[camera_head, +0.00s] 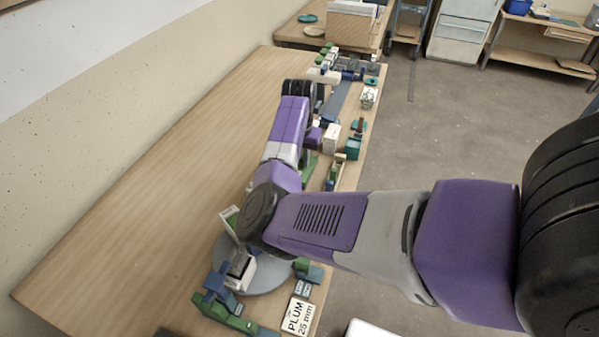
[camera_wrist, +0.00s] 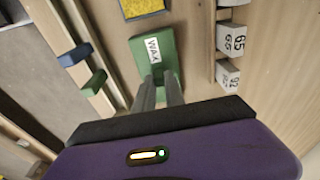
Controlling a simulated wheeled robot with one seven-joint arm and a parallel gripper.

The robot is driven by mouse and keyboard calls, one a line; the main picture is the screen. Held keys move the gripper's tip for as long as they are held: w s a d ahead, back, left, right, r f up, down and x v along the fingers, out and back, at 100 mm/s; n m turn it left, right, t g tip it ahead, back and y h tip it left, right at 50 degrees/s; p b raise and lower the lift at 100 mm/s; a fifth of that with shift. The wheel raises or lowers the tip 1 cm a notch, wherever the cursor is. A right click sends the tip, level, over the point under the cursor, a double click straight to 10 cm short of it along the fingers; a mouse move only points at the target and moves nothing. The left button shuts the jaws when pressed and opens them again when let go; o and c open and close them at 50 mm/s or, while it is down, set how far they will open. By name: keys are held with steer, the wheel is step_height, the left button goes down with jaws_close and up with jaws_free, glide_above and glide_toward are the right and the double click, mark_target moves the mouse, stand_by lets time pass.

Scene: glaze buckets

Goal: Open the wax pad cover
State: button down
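In the wrist view, a green flat piece with a white label reading WAX (camera_wrist: 157,48) lies beyond my fingertips. A yellow pad in a dark frame (camera_wrist: 143,7) shows past it at the top edge, partly cut off. I cannot tell whether the two are joined. My gripper (camera_wrist: 158,78) has its two fingers a little apart, with green showing between them, and nothing is seen held. The fingertips overlap the near part of the green piece in the picture; contact cannot be told. In the head view my arm largely hides this area.
White numbered blocks (camera_wrist: 229,72) stand to the right in the wrist view; a blue block (camera_wrist: 74,55) and a green block (camera_wrist: 95,82) sit left. In the head view, a grey round plate (camera_head: 275,278) and a PLUM sign (camera_head: 298,316) are near. The table's left side is clear.

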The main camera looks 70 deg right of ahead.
steer(key=shift+w+d+b, duration=0.15)
steer(key=shift+d+b, duration=0.6)
steer(key=shift+d, duration=0.95)
steer(key=shift+w+d+b, duration=0.15)
steer(key=shift+d+b, duration=0.6)
steer(key=shift+d, duration=0.95)
steer(key=c, duration=1.5)
jaws_free()
step_height(320, 180, up, 7)
steer(key=p, duration=0.6)
